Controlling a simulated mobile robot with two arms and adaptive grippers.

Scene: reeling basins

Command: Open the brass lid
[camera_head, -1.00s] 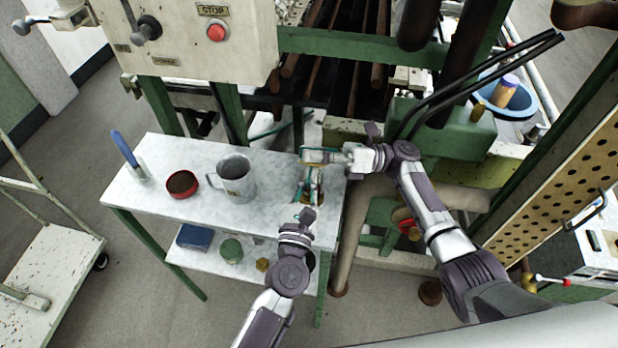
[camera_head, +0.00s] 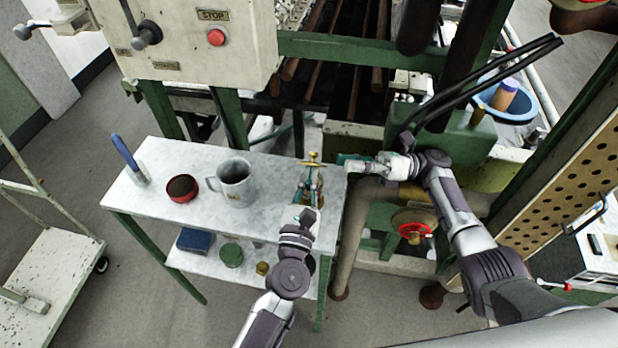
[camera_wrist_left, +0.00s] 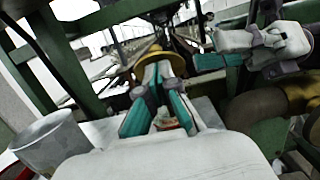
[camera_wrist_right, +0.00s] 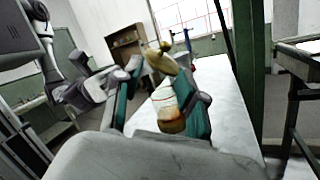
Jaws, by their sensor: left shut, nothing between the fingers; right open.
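A small vessel with a white body and red marking (camera_wrist_right: 168,100) stands at the right end of the marble-topped table (camera_head: 265,215). Its brass lid (camera_head: 313,158) shows at the top, also in the left wrist view (camera_wrist_left: 176,64) and right wrist view (camera_wrist_right: 162,60). I cannot tell how far the lid is raised. My left gripper (camera_head: 311,174) is shut and empty right at the vessel, its fingertips against or just before the lid; contact is unclear. Its fingers hide most of the vessel. My right gripper (camera_head: 345,160) is open and empty, just right of the vessel, apart from it.
A grey metal mug (camera_head: 236,184), a red bowl (camera_head: 182,188) and a blue-handled tool (camera_head: 126,152) stand left on the table. Boxes and tins sit on the shelf below. Green machine frame (camera_head: 360,50) and pipes (camera_head: 356,225) border the table behind and right.

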